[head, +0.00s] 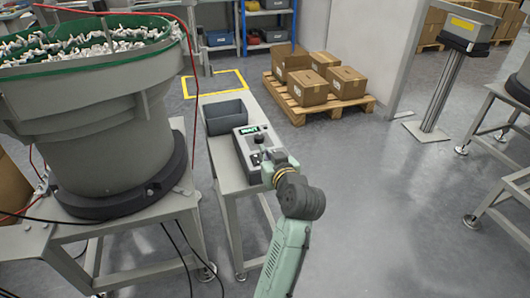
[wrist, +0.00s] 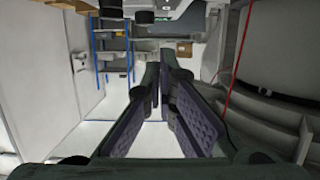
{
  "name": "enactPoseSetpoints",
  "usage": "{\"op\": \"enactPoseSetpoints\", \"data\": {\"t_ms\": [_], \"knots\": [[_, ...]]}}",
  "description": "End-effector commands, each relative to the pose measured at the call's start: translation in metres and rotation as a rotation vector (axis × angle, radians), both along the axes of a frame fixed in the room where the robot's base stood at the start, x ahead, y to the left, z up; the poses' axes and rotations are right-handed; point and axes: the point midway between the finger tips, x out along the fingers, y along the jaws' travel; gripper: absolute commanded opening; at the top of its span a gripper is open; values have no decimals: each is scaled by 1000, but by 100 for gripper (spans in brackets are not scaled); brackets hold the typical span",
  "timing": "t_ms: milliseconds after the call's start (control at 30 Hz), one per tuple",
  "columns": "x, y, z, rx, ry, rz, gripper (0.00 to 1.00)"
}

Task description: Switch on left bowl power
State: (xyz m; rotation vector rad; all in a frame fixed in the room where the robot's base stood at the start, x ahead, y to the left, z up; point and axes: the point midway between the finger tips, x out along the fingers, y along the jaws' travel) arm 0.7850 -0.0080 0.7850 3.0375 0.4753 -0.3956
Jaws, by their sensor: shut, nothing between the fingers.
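The left bowl (head: 85,125) is a large grey feeder with a green rim, full of small white parts. Beside it, a grey control box (head: 246,163) with a lit green display (head: 250,130) and a black knob (head: 259,138) sits on a narrow table. My gripper (head: 266,160) is over the right part of the box and hides some of its controls. In the wrist view my gripper's fingers (wrist: 166,70) are shut with nothing between them. Dark round controls (wrist: 143,17) show at that view's top edge, beyond the fingertips. I cannot tell whether the fingers touch the box.
A dark open bin (head: 226,116) stands behind the box on the narrow table (head: 229,172). A red cable (head: 194,65) hangs by the bowl. A pallet with cardboard boxes (head: 308,88) stands behind, and a pedestal (head: 440,95) at right.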

Motion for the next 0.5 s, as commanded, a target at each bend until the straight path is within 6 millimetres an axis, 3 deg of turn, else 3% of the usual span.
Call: {"op": "enactPoseSetpoints", "data": {"t_ms": [200, 500], "knots": [[-43, -14, 1, -1, 0, 0, 0], [-66, -20, 6, 2, 1, 4, 0]]}}
